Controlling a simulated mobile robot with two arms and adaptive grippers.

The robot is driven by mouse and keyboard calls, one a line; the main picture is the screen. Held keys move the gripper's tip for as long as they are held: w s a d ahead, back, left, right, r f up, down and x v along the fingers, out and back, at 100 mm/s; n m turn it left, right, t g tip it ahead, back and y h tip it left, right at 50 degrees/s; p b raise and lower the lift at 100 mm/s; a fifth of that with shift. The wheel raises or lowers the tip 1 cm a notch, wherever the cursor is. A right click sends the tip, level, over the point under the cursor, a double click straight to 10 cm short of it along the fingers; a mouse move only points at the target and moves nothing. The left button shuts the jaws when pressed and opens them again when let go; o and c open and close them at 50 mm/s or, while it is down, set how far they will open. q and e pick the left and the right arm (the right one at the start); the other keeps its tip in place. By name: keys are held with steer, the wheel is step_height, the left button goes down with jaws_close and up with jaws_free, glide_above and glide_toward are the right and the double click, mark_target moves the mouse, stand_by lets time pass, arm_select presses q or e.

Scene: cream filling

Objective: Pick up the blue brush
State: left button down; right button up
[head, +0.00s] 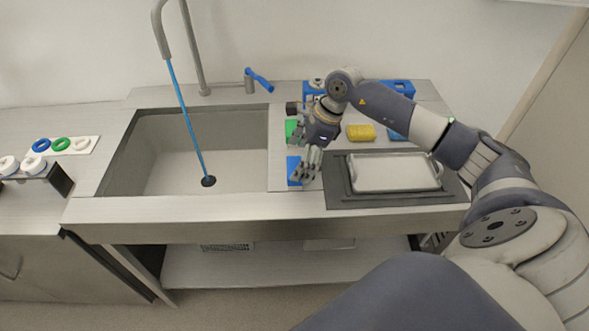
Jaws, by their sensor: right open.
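A small blue object (293,171), possibly the blue brush, lies on the steel counter just right of the sink. My right gripper (304,177) is over its right side, open, with its fingers pointing down. The fingers hide part of the blue object, and I cannot tell whether they touch it. Another blue item (397,134) lies farther right, partly hidden by my right arm. My left gripper is not in view.
The sink (185,155) is left of the gripper, with a faucet (162,30) and a thin blue line running down to the drain. A green item (291,130), yellow sponge (361,132) and metal tray (395,172) on a dark mat (335,187) are nearby.

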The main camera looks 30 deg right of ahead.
mark_target(295, 167)
steer(key=p+x, duration=0.1)
steer(key=x, duration=0.2)
steer(key=shift+s+a+f, duration=0.1)
steer(key=shift+s+f, duration=0.05)
steer(key=shift+f, duration=0.2)
steer(key=c, duration=1.2)
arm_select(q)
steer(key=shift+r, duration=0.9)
arm_select(e)
steer(key=shift+o, duration=0.2)
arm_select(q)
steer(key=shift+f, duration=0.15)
arm_select(e)
steer(key=shift+r, duration=0.2)
steer(key=shift+r+b, duration=0.3)
steer(key=shift+b, duration=0.05)
step_height(295, 167, up, 2)
steer(key=shift+r+b, duration=0.1)
steer(key=shift+b, duration=0.65)
arm_select(q)
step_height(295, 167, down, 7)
steer(key=b, duration=0.5)
arm_select(e)
steer(key=s+a+r, duration=0.2)
steer(key=s+a, duration=0.6)
steer(key=s, duration=0.5)
steer(key=shift+a, duration=0.4)
